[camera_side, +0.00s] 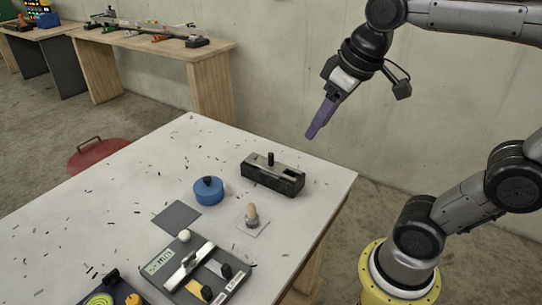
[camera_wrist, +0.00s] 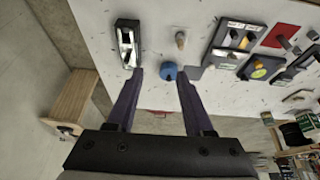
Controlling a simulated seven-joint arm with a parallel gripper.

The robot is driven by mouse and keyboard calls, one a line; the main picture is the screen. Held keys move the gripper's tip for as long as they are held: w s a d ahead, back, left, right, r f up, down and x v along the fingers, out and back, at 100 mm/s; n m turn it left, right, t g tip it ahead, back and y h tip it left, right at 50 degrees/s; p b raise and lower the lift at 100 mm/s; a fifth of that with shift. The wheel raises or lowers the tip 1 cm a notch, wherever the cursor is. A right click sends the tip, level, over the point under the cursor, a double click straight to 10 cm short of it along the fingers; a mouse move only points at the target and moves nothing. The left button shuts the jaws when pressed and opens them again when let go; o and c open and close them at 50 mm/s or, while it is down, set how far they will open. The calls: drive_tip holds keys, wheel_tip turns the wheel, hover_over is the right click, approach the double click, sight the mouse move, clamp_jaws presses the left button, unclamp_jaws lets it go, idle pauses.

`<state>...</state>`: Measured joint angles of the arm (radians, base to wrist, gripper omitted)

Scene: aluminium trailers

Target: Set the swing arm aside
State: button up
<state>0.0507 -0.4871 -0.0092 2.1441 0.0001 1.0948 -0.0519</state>
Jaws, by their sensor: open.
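My gripper (camera_side: 312,132) is open and empty, raised well above the far right part of the table. Its two purple fingers stand apart in the wrist view (camera_wrist: 160,72). No part is plainly marked as the swing arm. A likely match is the slim silver bar (camera_side: 188,264) lying across the fixture board (camera_side: 155,252) at the near side of the table, but I cannot be sure. The board also shows in the wrist view (camera_wrist: 225,56), up and right of my fingers. A white ball sits by the bar's far end. The board carries several black knobs and a yellow strip.
A blue round block (camera_side: 209,194) with a black knob, a grey-black box (camera_side: 273,178) and a wooden peg (camera_side: 252,213) on a small plate stand on the table (camera_side: 95,207). A flat grey square (camera_side: 177,216) lies bare beside the blue block. Dark shavings are scattered about.

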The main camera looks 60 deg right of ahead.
drive_tip(key=w+d+r+g, duration=0.1)
drive_tip(key=w+d, duration=0.1)
drive_tip(key=w, duration=0.4)
drive_tip(key=m+g, duration=0.2)
drive_tip(key=g, duration=0.2)
hover_over(271, 153)
wheel_tip(271, 153, down, 10)
wheel_tip(271, 153, down, 13)
drive_tip(key=shift+s+a+r, duration=0.1)
clamp_jaws()
idle(0.6)
